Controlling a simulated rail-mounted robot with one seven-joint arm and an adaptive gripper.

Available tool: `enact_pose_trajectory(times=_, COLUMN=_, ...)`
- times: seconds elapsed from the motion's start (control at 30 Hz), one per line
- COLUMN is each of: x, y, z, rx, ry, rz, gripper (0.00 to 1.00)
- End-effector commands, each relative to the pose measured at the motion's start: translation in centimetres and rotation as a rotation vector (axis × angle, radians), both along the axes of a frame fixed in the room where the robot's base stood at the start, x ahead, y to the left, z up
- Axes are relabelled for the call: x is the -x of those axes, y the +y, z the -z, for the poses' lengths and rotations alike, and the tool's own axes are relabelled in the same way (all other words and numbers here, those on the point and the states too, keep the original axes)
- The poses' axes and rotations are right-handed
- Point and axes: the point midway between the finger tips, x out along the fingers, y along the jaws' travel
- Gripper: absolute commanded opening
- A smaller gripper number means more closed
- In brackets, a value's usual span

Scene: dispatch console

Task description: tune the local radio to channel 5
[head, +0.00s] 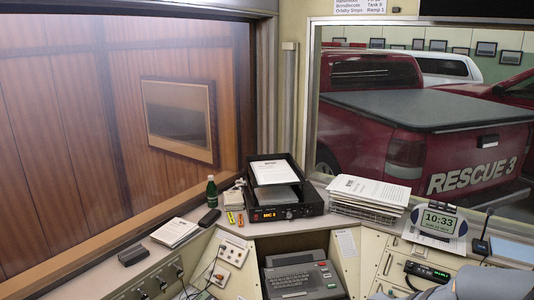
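Two radio-like units are in the head view, and I cannot read which is the local radio. A black desktop unit (264,214) with a small orange-red display and knobs on its front stands in the corner of the counter, with papers on top. A smaller black unit (428,272) with a green display is mounted on the cream console front at the lower right. The channel digits on both are too small to read. A rounded grey shape at the bottom right edge seems to be part of my arm. My gripper is not visible.
A green bottle (211,191) and a notepad (175,232) are on the left. A grey keyboard machine (300,277) sits low in the middle.

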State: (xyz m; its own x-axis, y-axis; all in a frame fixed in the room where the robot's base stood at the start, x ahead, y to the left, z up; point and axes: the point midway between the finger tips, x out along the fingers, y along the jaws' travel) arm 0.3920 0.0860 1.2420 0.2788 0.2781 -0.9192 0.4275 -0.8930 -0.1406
Motion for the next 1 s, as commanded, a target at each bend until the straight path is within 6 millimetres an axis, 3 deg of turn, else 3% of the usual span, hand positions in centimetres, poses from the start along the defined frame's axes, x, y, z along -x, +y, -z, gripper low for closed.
enact_pose_trajectory(times=0.47, x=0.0, y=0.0, z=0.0, rx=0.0, ry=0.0, rz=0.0, gripper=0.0)
enact_pose_trajectory(times=1.0, x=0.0, y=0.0, z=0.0, rx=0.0, ry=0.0, rz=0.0, gripper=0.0)
